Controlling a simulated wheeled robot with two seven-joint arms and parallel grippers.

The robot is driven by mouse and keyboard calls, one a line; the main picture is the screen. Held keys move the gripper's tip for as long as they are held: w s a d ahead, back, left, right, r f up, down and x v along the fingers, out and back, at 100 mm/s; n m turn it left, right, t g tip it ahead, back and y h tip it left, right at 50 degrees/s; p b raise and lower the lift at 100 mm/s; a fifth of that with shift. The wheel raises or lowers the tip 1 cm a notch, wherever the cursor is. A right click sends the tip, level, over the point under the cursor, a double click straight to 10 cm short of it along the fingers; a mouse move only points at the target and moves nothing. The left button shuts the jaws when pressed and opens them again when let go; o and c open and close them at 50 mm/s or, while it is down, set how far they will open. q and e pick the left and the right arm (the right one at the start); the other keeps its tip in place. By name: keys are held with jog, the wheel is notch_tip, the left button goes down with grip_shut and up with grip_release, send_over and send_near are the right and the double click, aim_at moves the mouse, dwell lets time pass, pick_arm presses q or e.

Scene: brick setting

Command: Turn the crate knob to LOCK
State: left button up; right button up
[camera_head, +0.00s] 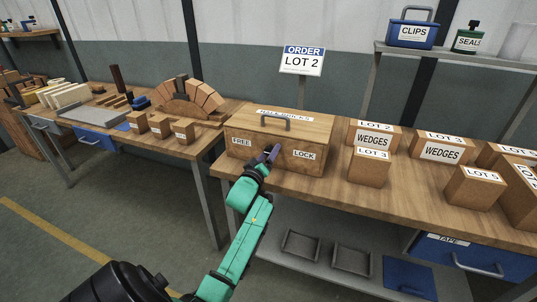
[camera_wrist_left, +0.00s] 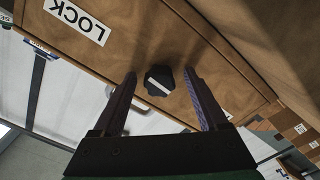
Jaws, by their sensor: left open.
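The wooden crate (camera_head: 318,132) stands on the bench with a FREE label (camera_head: 241,142) on its front's left and a LOCK label (camera_head: 304,155) on its right. In the left wrist view, the black knob (camera_wrist_left: 153,73) with a white bar sits on the crate front; LOCK (camera_wrist_left: 77,20) is at upper left. The bar slants down to the right; I cannot tell which end is the pointer. My left gripper (camera_head: 272,152) is at the crate front; in the wrist view its open fingers (camera_wrist_left: 159,75) lie either side of the knob, apart from it. The head view hides the knob behind the gripper.
Wedge boxes (camera_head: 372,136) stand right of the crate on the bench (camera_head: 330,182). A second table (camera_head: 215,133) at left holds a brick arch (camera_head: 203,96) and small boxes. An order sign (camera_head: 302,60) stands behind the crate. A shelf with trays (camera_head: 300,246) is below.

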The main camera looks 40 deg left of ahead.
pick_arm(q)
grip_shut()
jog(key=shift+m, duration=0.4)
jog(key=m, duration=0.2)
jog(key=shift+m, duration=0.3)
jog(key=m, duration=0.4)
jog(key=shift+f+m+p, duration=0.1)
jog(key=shift+m+p, duration=0.2)
jog(key=m, duration=0.4)
jog(key=shift+s+a+m, duration=0.1)
jog(key=shift+m, duration=0.2)
jog(key=shift+m+b, duration=0.5)
jog(key=shift+m, duration=1.5)
